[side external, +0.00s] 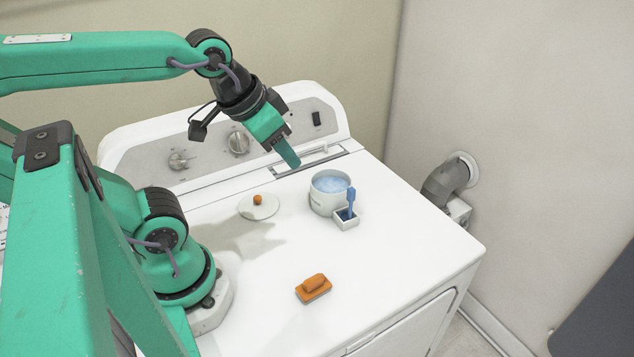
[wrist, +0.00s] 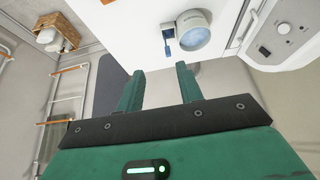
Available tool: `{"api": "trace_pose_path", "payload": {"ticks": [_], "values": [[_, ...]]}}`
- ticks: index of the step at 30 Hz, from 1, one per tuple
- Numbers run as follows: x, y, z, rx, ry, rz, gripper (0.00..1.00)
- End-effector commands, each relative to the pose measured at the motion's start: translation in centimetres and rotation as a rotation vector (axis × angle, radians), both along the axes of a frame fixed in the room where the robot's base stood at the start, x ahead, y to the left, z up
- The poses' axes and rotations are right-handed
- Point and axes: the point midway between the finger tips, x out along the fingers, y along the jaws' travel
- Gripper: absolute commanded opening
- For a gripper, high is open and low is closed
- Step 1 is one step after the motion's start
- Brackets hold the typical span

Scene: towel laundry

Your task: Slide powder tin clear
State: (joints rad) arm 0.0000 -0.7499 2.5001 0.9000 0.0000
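The powder tin (side external: 322,203) is a round white open pot with pale blue powder in it. It stands upright on the white machine top, and it also shows in the wrist view (wrist: 194,32), beyond my fingertips. A small square white cup (side external: 346,223) with a blue scoop (side external: 351,200) in it stands right against or very close to the tin's front right side. My gripper (side external: 292,161) is in the air to the upper left of the tin in the side view. In the wrist view its two fingers (wrist: 160,68) are apart with nothing between them.
A white lid with an orange knob (side external: 259,209) lies left of the tin. A recessed panel (side external: 325,155) and the raised control console (side external: 208,145) are behind. The right of the machine top is clear.

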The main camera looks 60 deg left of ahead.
Motion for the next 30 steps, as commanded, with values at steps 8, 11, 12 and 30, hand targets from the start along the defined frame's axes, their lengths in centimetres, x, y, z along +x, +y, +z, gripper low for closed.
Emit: {"api": "trace_pose_path", "payload": {"ticks": [8, 11, 12, 30], "values": [[0.4, 0.2, 0.1, -0.008, 0.008, 0.024, 0.0], [0.9, 0.5, 0.2, -0.021, 0.023, 0.063, 0.0], [1.3, 0.7, 0.2, -0.029, 0.031, 0.083, 0.0], [9.2, 6.7, -1.0, -0.196, 0.199, 0.638, 0.0]]}}
